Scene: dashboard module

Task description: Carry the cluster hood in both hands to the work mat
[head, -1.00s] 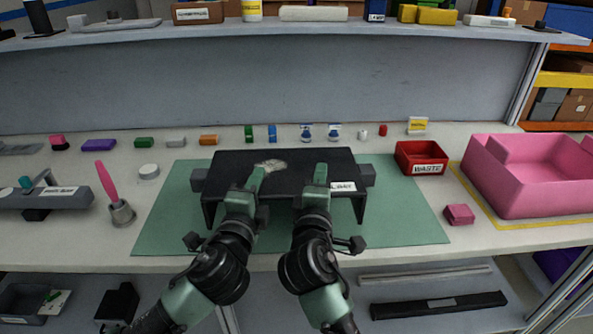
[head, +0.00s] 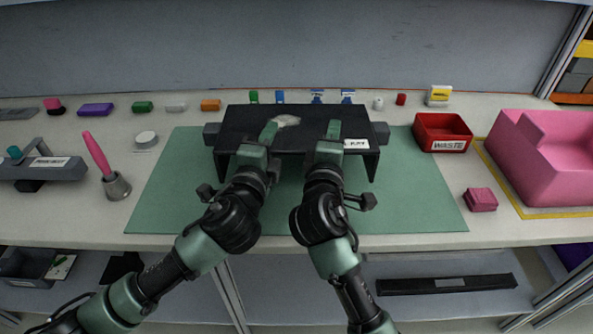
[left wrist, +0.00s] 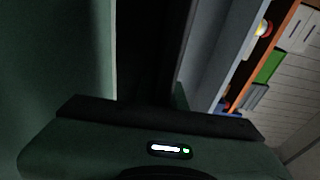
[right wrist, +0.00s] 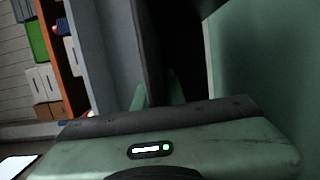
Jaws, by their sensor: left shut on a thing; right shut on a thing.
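The cluster hood (head: 235,128) is a black, bench-shaped piece with a flat top, a leg at each end, a pale patch on top and a white label at the right. It is over the green work mat (head: 170,190); I cannot tell whether its legs touch the mat. My left gripper (head: 267,133) is shut on the hood left of its middle. My right gripper (head: 333,131) is shut on it right of its middle. The hood is a dark shape in the left wrist view (left wrist: 150,50) and the right wrist view (right wrist: 150,45).
A red waste bin (head: 443,133), a pink block (head: 480,199) and a large pink tray (head: 545,160) stand to the right. A pink-handled brush (head: 97,153) in a metal cup and a grey fixture (head: 45,170) are at the left. Several small items line the back.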

